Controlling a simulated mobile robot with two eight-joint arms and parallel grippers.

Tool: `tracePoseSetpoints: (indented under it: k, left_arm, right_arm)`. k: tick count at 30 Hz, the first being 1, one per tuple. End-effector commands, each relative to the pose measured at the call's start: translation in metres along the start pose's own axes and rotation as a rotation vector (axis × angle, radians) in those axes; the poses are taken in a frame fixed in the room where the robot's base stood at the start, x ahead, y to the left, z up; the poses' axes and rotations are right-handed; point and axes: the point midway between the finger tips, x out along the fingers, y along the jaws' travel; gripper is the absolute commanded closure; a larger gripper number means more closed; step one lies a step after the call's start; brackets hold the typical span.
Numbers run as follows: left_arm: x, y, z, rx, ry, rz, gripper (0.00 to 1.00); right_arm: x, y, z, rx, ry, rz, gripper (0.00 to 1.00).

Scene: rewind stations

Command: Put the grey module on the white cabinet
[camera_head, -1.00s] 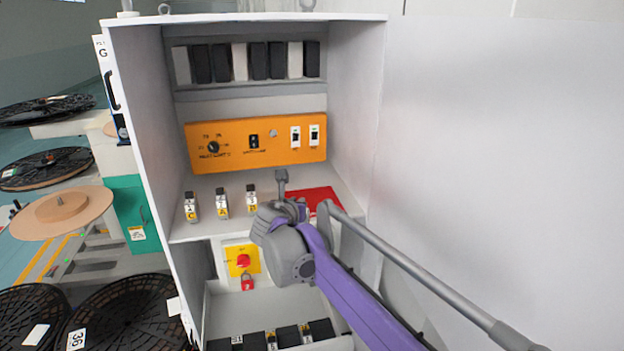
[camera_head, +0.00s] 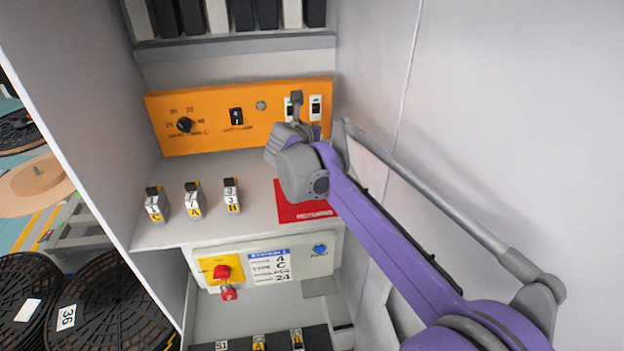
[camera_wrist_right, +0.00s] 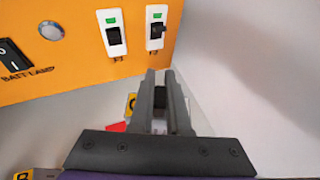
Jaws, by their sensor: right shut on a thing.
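My right gripper (camera_head: 297,99) is in front of the right end of the orange panel, above the shelf's red patch. In the right wrist view its two fingers (camera_wrist_right: 163,76) are shut on a small dark-topped piece (camera_wrist_right: 160,98), which I take to be the grey module. A yellow label shows beside the left finger; the rest is hidden. Three similar grey modules with black tops, marked C (camera_head: 157,204), A (camera_head: 193,200) and B (camera_head: 232,196), stand upright on the shelf of the white cabinet (camera_head: 75,110). My left gripper is not in view.
The orange panel (camera_head: 220,128) carries a knob and switches close to the fingers. The red patch (camera_head: 293,208) lies on the shelf, partly behind my arm. A lower panel has a red knob (camera_head: 222,272). Black reels (camera_head: 100,310) stand outside at left.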

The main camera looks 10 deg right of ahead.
Motion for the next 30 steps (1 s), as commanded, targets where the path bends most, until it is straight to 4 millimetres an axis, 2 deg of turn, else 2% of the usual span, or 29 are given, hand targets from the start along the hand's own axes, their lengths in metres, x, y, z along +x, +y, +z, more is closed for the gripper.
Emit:
tracePoseSetpoints:
  k: [9, 14, 19, 22, 30]
  left_arm:
    - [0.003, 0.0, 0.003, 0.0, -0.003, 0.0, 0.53]
    - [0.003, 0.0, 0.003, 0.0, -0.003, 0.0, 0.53]
    - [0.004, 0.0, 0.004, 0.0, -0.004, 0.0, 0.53]
    - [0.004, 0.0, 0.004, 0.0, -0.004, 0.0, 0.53]
    - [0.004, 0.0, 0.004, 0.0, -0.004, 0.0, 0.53]
  right_arm:
    - [0.02, 0.0, -0.049, 0.0, 0.0, 0.0, 1.0]
    - [0.026, 0.0, -0.062, 0.0, 0.0, 0.0, 1.0]
    - [0.035, 0.0, -0.084, 0.0, 0.0, 0.0, 1.0]
    - [0.038, 0.0, -0.091, 0.0, 0.0, 0.0, 1.0]
    - [0.038, 0.0, -0.092, 0.0, 0.0, 0.0, 1.0]
